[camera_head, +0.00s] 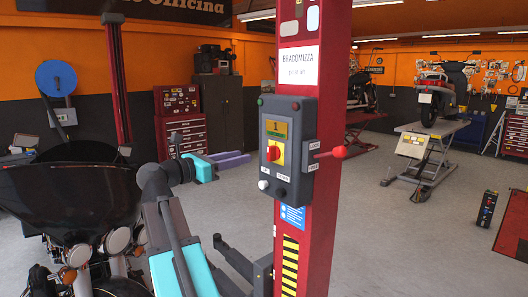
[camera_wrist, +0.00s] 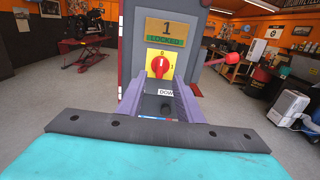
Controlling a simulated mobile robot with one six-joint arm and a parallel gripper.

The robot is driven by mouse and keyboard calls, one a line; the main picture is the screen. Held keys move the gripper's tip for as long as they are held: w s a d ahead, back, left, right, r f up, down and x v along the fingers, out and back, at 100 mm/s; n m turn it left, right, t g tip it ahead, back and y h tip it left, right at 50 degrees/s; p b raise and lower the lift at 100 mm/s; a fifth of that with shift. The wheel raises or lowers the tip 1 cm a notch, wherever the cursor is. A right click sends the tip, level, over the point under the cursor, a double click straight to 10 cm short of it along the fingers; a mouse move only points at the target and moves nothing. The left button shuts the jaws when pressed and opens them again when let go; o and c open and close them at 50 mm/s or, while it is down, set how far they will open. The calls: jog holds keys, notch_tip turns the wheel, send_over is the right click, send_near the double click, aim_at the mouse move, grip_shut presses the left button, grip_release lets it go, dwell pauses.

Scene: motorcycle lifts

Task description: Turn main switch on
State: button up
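The main switch is a red rotary knob (camera_head: 273,153) on a yellow plate, on the front of a grey control box (camera_head: 291,180) fixed to a red column. It also shows in the wrist view (camera_wrist: 160,67), with its handle roughly upright toward the 0 mark. The display above (camera_wrist: 170,31) reads 1 and LOCKED. My gripper (camera_head: 248,159), teal with purple-grey fingers, is left of the box and points at it. In the wrist view my gripper (camera_wrist: 160,86) is open, with the knob just beyond and between the fingertips. Nothing is held.
A red-tipped lever (camera_head: 338,152) sticks out right of the box. Black and white buttons (camera_head: 271,188) sit below the switch. A dark motorcycle (camera_head: 75,200) stands at the left. A scooter lift (camera_head: 425,155) stands at the right, with open floor before it.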

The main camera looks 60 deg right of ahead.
aim_at(271, 154)
jog(key=p+x, duration=0.2)
jog(key=x, duration=0.9)
jog(key=shift+p, duration=0.35)
jog(key=shift+c, duration=0.2)
